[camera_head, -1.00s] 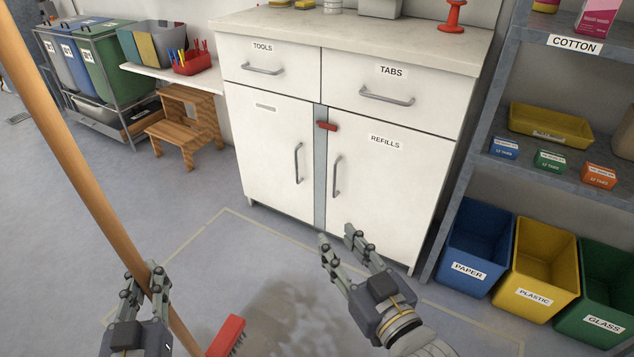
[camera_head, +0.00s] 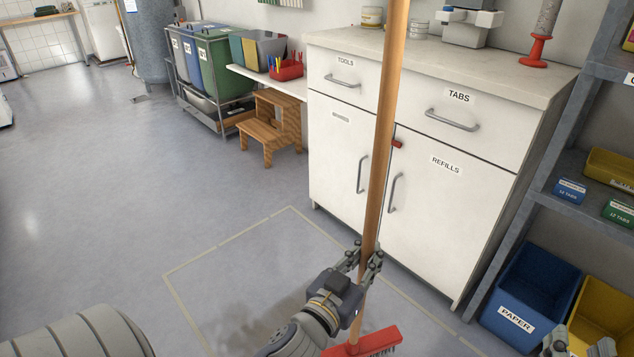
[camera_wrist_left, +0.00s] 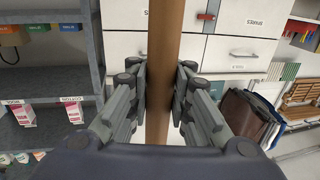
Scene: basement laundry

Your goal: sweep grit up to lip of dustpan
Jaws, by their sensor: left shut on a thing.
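My left gripper (camera_head: 362,262) is shut on the wooden broom handle (camera_head: 383,140), which stands nearly upright in front of the white cabinet. In the left wrist view the handle (camera_wrist_left: 163,70) passes between the two fingers. The red broom head (camera_head: 365,342) is low at the bottom edge, partly cut off. A dark, grit-like smudge (camera_head: 238,322) lies on the floor inside a taped outline, left of the broom head and partly hidden by my left arm. My right gripper (camera_head: 575,347) is only partly in view at the bottom right corner. No dustpan is visible.
The white cabinet (camera_head: 335,190) stands behind the taped area. A blue paper bin (camera_head: 530,290) and a yellow bin (camera_head: 600,310) sit under the grey shelf at right. A wooden step stool (camera_head: 270,130) stands at the back. Open floor (camera_head: 100,180) lies to the left.

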